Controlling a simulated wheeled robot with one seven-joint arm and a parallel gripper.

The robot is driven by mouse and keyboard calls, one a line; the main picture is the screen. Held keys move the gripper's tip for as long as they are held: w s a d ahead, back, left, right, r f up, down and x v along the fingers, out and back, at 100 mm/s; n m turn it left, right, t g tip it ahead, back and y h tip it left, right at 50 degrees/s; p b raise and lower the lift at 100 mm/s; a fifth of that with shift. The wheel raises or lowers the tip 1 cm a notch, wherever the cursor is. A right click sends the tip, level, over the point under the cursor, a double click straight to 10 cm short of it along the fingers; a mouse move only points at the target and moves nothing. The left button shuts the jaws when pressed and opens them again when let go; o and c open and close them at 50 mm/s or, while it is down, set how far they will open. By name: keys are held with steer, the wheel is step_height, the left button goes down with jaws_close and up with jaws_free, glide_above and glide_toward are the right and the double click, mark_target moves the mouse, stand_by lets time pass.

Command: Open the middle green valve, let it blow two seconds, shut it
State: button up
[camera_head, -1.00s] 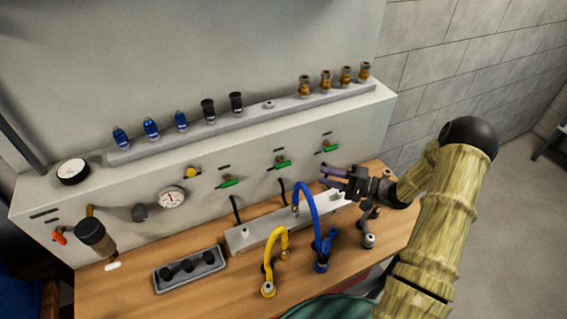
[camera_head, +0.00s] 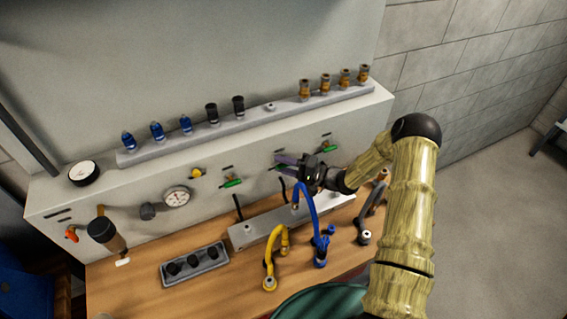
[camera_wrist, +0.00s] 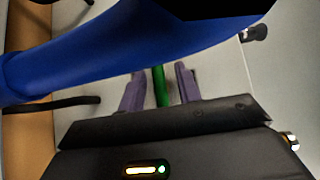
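Three green valve handles sit in a row on the front of the grey panel. The left green valve (camera_head: 232,183) and the right green valve (camera_head: 326,149) show clearly in the head view. The middle green valve is mostly hidden there behind my gripper (camera_head: 287,165). In the wrist view a green handle (camera_wrist: 160,87) stands between the two purple fingers of my gripper (camera_wrist: 160,90). The fingers are apart, with a gap visible on each side of the handle. How deep the handle lies between the fingertips I cannot tell.
A curved blue hose (camera_head: 312,212) rises just below my gripper and crosses close to the wrist camera (camera_wrist: 110,45). A yellow hose (camera_head: 272,258) and a grey hose (camera_head: 371,213) stand on the wooden bench.

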jaws_close()
